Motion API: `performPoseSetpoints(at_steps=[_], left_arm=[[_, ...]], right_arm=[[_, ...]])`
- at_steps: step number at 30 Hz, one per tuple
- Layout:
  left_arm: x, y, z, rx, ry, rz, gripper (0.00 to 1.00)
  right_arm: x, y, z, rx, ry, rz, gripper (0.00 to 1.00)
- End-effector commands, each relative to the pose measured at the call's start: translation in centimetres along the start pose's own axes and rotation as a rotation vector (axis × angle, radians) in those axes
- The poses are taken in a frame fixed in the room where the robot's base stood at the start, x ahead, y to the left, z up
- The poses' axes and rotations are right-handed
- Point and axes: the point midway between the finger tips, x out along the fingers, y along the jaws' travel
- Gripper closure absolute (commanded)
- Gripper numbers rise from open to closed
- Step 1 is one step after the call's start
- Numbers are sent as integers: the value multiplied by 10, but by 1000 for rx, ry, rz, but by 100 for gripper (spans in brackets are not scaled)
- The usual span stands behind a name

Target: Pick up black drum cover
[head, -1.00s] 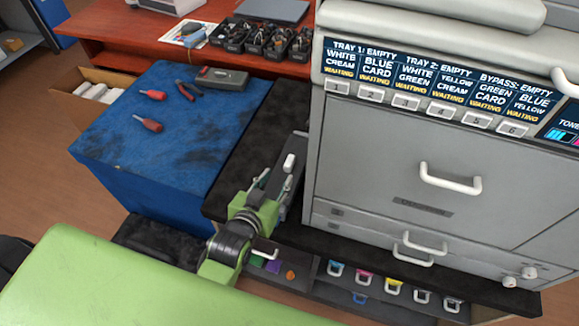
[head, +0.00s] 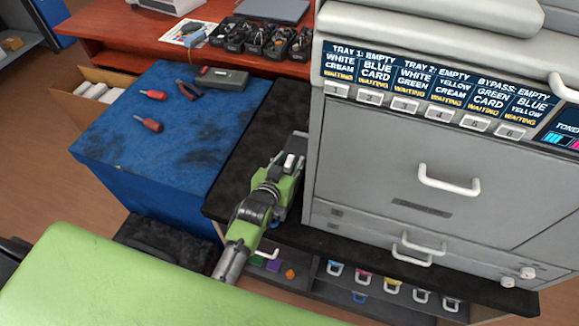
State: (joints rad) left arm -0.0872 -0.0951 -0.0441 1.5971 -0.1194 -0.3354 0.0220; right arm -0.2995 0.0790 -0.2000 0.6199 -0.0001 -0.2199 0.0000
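My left gripper (head: 292,155), on a green and grey arm, is at the left side of the grey printer, above the black countertop (head: 264,135). A small white handle-like piece (head: 289,161) shows between its finger parts. A dark shape behind that piece is mostly hidden by the gripper, and I cannot tell whether it is the black drum cover. Whether the fingers touch or close on anything is not clear. My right gripper is not in view.
The grey printer (head: 405,170) with white handles stands close on the right. A blue bench (head: 190,130) on the left holds red screwdrivers, pliers and a grey box (head: 222,78). Below the counter, a shelf holds several coloured cartridges (head: 362,281).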

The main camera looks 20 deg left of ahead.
Motion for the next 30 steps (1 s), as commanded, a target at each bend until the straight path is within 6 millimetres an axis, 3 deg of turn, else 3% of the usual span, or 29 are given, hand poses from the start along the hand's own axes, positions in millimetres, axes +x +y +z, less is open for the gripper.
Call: performPoseSetpoints(at_steps=[7, 11, 23, 30], left_arm=[[1, 0, 0, -1, 0, 0, 68], [1, 0, 0, -1, 0, 0, 100], [-1, 0, -4, -1, 1, 0, 100], [-16, 0, -43, -1, 6, 0, 100]], right_arm=[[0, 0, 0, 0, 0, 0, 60], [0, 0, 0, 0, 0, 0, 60], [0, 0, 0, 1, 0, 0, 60], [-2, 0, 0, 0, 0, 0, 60]])
